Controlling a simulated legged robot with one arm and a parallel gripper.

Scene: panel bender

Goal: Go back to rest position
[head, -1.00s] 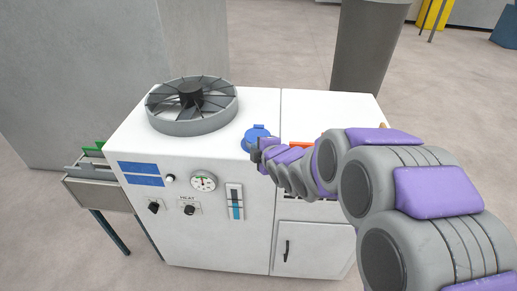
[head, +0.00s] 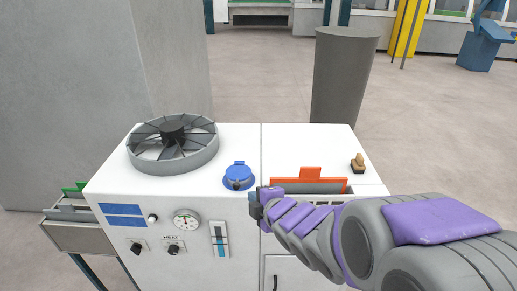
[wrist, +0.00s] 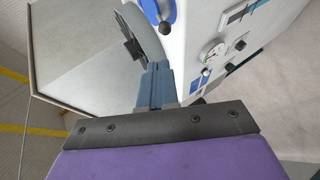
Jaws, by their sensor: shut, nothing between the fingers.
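My gripper (head: 258,198) is at the end of my purple and grey arm, in front of the white panel bender machine (head: 245,143). It appears just below the blue round device (head: 238,178) on the machine's top. In the wrist view my gripper (wrist: 155,78) shows its blue-grey fingers together, with nothing between them. The machine's front panel with its gauge and knobs stands at the upper right of the wrist view, apart from the fingers.
A grey fan (head: 172,146) sits on the machine's top left. An orange part (head: 309,181) and a small brown-handled item (head: 358,162) are at its right. A grey bin (head: 342,75) stands behind. A grey wall is at left; open floor lies to the right.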

